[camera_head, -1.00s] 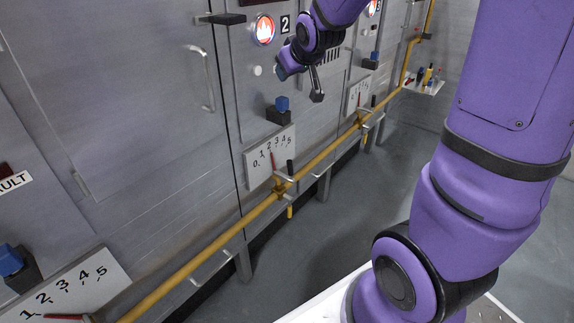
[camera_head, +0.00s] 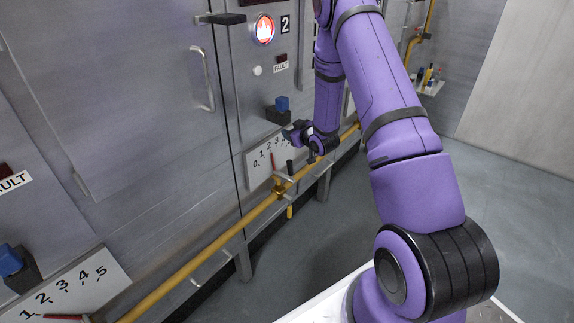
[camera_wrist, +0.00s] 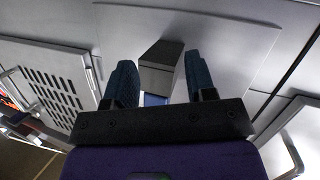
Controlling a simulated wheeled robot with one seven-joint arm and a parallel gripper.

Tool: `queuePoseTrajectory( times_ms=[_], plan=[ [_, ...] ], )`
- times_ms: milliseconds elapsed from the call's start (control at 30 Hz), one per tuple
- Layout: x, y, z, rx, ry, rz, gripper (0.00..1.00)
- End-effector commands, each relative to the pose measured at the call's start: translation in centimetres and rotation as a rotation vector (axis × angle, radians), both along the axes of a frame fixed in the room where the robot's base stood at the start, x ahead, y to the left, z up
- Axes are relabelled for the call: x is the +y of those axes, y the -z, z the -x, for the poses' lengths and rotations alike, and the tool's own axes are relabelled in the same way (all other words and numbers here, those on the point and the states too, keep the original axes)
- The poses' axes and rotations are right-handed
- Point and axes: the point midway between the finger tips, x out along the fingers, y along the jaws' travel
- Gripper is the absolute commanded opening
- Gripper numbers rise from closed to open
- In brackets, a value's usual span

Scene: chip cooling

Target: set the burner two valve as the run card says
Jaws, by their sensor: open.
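The burner two panel carries a black "2" label (camera_head: 285,24). Its white scale plate (camera_head: 250,172) is partly covered by my gripper; a thin red pointer (camera_head: 273,160) stands near the 2 mark. A black valve handle (camera_head: 290,167) stands upright at the yellow pipe below, with a yellow end (camera_head: 290,211) hanging under it. My gripper (camera_head: 288,136) is open in front of the plate's upper right, just below a blue-topped dark block (camera_head: 281,104). In the wrist view, a dark grey block (camera_wrist: 162,58) with a blue part shows between the open fingers; contact cannot be told. No run card is readable.
A yellow gas pipe (camera_head: 205,257) runs along the front of the steel cabinets. Another scale plate (camera_head: 80,284) is at lower left. Open floor (camera_head: 480,210) lies at right.

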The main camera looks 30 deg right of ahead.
Motion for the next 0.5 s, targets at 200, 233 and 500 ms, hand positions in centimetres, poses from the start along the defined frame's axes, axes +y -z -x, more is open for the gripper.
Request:
queuePoseTrajectory(
  times_ms=[200,233,500],
  plan=[
    [-0.9,7.9,2.0,-0.092,-0.045,-0.043,0.51],
    [-1.0,8.9,2.4,-0.105,-0.051,-0.049,0.51],
    [-1.2,15.5,6.3,-0.217,-0.086,-0.109,0.51]
  ],
)
